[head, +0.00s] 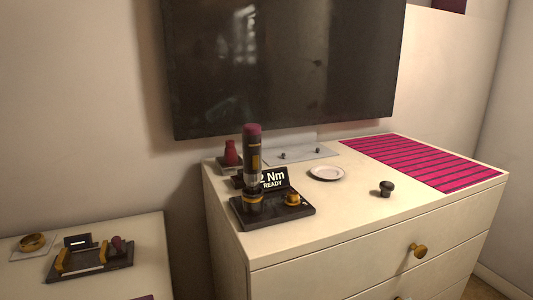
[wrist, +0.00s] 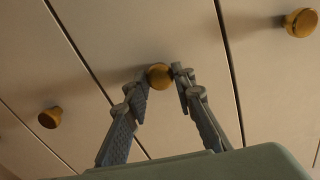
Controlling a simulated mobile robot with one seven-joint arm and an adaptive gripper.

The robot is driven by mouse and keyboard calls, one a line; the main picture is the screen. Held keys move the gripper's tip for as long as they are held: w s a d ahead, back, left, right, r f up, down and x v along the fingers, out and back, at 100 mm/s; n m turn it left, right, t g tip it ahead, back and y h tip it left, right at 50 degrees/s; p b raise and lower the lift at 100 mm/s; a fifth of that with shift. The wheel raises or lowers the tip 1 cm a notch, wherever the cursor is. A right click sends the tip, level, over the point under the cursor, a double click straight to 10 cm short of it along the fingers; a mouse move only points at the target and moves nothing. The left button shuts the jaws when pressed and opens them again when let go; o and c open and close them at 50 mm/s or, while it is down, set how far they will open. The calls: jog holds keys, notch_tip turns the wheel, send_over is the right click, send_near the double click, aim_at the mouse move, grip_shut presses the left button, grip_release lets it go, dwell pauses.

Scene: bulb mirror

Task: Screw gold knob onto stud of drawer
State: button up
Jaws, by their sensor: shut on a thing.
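In the wrist view my gripper (wrist: 160,84) is shut on a gold knob (wrist: 159,75), with one grey finger on each side of it. The knob is in front of a pale drawer front (wrist: 95,65). The stud is hidden, and I cannot tell whether the knob sits on it. Two other gold knobs show on the drawer fronts, one at the left (wrist: 50,117) and one at the upper right (wrist: 301,22). In the head view a gold knob (head: 418,250) is on the upper drawer of the white dresser (head: 330,215). My gripper is outside the head view.
On the dresser top stand a driver (head: 252,160) on a black base with a "2 Nm READY" sign (head: 273,179), a white dish (head: 326,173), a dark knob (head: 386,188) and a striped magenta mat (head: 425,160). A lower table (head: 150,245) at left holds a dark tray (head: 90,262).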

jog(key=shift+m+p, duration=1.4)
jog(key=shift+m, duration=1.1)
jog(key=shift+m+p, duration=1.25)
jog(key=shift+m, duration=1.25)
jog(key=shift+r, duration=0.1)
jog(key=m+p, duration=0.2)
jog(key=m, duration=0.3)
jog(key=shift+w, duration=0.1)
